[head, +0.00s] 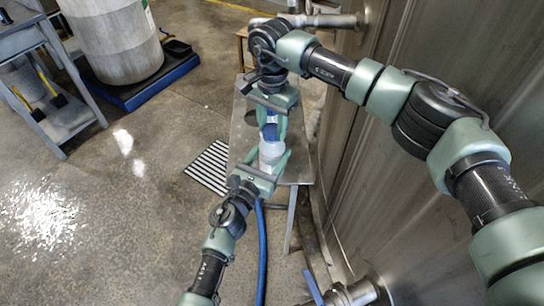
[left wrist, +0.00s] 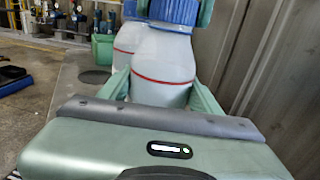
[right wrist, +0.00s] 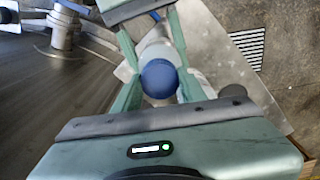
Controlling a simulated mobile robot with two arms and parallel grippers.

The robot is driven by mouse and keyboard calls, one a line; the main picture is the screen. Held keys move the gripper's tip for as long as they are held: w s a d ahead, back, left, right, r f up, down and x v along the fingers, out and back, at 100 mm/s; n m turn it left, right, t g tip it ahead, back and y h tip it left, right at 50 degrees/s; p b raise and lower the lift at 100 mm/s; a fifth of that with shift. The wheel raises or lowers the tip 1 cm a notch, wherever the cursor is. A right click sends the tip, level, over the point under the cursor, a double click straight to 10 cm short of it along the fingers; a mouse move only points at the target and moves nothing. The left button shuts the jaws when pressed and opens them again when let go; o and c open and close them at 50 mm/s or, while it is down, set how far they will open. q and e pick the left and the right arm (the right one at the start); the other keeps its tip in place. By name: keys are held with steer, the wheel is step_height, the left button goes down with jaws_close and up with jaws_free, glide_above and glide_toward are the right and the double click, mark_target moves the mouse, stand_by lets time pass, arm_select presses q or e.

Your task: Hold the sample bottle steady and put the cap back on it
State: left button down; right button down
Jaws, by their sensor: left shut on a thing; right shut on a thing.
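The white sample bottle (head: 271,151) is between the fingers of my left gripper (head: 273,160), which is shut on it. In the left wrist view the bottle (left wrist: 165,62) is upright with a red line around it. My right gripper (head: 271,122) comes from the far side and is shut on the blue cap (head: 270,132). The cap (left wrist: 174,12) is at the bottle's top, lined up with it, with no clear gap. The right wrist view shows the cap (right wrist: 160,79) between the fingers, hiding the bottle's mouth. I cannot tell whether it is seated.
A metal bench (head: 241,148) with a dark round spot lies below the grippers. Another white bottle (left wrist: 126,42) stands behind the held one. A metal wall (head: 400,200) is close on the right. A blue hose (head: 262,245) hangs near my left arm. Open floor lies left.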

steer(key=m, duration=0.7)
steer(key=shift+m, duration=0.4)
steer(key=m, duration=0.4)
steer(key=shift+m, duration=0.4)
steer(key=m, duration=0.4)
steer(key=shift+m, duration=0.3)
steer(key=m, duration=1.1)
steer(key=shift+m, duration=0.4)
steer(key=m, duration=0.3)
steer(key=shift+f+m, duration=0.1)
steer(key=shift+m, duration=0.2)
steer(key=c, duration=0.7)
jaws_free()
